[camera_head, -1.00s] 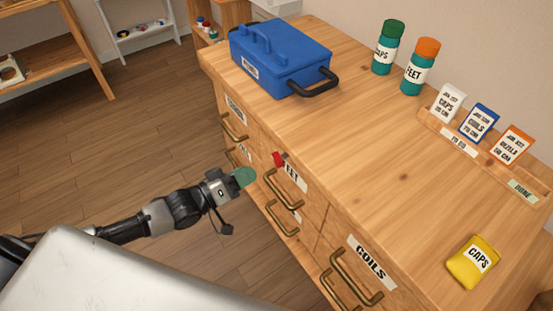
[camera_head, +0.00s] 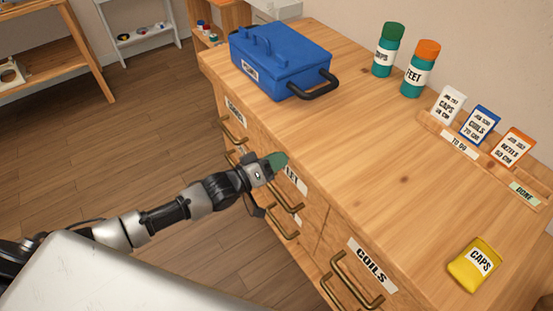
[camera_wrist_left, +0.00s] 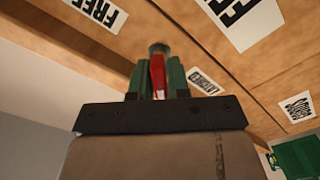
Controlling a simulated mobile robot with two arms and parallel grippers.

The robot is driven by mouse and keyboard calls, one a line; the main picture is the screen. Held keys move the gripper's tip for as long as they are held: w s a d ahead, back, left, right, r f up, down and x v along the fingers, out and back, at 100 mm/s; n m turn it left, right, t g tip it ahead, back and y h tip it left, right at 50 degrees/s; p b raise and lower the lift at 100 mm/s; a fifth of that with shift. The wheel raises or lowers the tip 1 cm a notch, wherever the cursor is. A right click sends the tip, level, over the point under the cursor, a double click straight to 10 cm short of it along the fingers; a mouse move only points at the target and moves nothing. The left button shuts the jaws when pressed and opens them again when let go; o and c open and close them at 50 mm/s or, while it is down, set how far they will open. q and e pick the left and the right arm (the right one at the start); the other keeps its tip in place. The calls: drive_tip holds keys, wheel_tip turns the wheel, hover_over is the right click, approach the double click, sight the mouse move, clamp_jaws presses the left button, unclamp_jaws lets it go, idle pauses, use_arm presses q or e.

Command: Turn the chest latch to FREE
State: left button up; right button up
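The chest latch is a small red lever (camera_wrist_left: 157,75) on the front of the wooden chest (camera_head: 345,165). In the left wrist view it lies between the two green fingers of my left gripper (camera_wrist_left: 159,80), below a round grey knob (camera_wrist_left: 160,48). I cannot tell whether the fingers press on it or only stand around it. A FREE label (camera_wrist_left: 97,12) is at the upper left, and a smaller label, apparently LATCHED (camera_wrist_left: 205,82), is right of the fingers. In the head view my left gripper (camera_head: 277,161) hides the latch. My right gripper is not in view.
Brass drawer handles (camera_head: 285,197) stick out close below my left gripper. A blue toolbox (camera_head: 280,60), two green bottles (camera_head: 385,50), a card rack (camera_head: 455,143) and a yellow CAPS pouch (camera_head: 474,264) are on the chest top. Floor left of the chest is clear.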

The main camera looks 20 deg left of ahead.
use_arm(q)
clamp_jaws()
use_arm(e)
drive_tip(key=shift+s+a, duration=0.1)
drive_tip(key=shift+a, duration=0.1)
use_arm(q)
drive_tip(key=shift+m, duration=0.5)
drive_tip(key=shift+m+p, duration=0.3)
drive_tip(key=shift+p, duration=0.05)
drive_tip(key=m+p, duration=0.1)
drive_tip(key=m, duration=0.2)
drive_tip(key=shift+r, duration=0.1)
drive_tip(key=m, duration=0.2)
drive_tip(key=m+p, duration=0.1)
drive_tip(key=m, duration=0.2)
drive_tip(key=shift+s+d, duration=0.15)
drive_tip(key=m, duration=0.4)
drive_tip(key=shift+p, duration=0.3)
drive_tip(key=shift+s+d+m, duration=0.1)
drive_tip(key=shift+d+m, duration=0.05)
drive_tip(key=shift+m, duration=1.95)
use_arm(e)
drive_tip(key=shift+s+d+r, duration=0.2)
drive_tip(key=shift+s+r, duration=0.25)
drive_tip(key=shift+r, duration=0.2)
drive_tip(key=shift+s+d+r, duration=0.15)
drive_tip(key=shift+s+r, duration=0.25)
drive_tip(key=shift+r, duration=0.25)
use_arm(q)
drive_tip(key=shift+f, duration=0.2)
